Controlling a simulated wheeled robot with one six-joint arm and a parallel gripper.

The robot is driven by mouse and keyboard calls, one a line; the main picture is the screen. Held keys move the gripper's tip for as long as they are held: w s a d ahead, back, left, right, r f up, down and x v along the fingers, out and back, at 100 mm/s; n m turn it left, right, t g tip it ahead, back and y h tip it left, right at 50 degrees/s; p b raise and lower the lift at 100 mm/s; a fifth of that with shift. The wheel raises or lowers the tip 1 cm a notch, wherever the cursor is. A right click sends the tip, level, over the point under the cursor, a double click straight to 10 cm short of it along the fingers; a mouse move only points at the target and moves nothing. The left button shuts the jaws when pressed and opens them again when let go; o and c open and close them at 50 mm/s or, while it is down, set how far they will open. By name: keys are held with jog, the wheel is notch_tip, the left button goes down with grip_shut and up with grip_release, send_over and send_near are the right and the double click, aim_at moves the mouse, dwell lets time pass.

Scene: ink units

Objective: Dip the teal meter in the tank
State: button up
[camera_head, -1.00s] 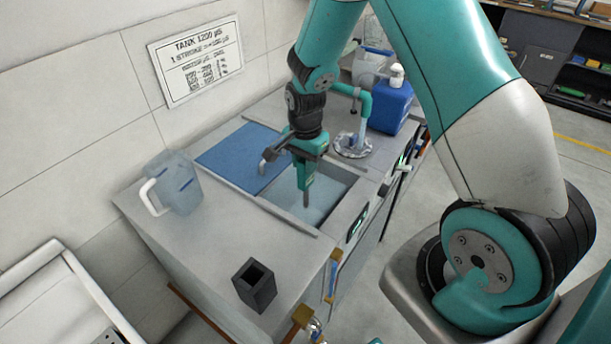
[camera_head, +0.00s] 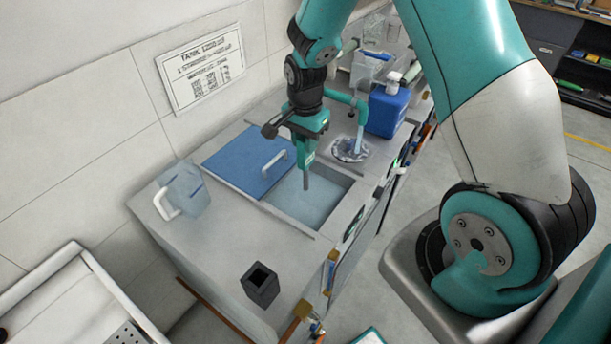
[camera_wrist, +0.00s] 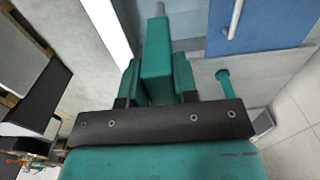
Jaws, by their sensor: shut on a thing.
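My gripper (camera_head: 306,138) is shut on the teal meter (camera_head: 309,154), which hangs upright below it with a thin grey probe pointing down. In the wrist view the meter (camera_wrist: 157,52) sits between my jaws, its grey tip at the top edge. The tank (camera_head: 338,181) is a square opening in the grey counter, with pale blue liquid (camera_head: 300,204) inside. The meter is over the opening, and the probe's end shows against the liquid. I cannot tell whether the tip touches it.
A blue lid (camera_head: 238,165) with a pale handle lies left of the opening. A clear jug (camera_head: 189,192) and a dark square holder (camera_head: 261,287) stand on the counter. A teal tap (camera_head: 362,112) and a blue bottle (camera_head: 389,109) are behind. A sign (camera_head: 203,70) hangs on the wall.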

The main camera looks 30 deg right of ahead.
jog(key=shift+r+p, duration=0.65)
jog(key=shift+r, duration=0.6)
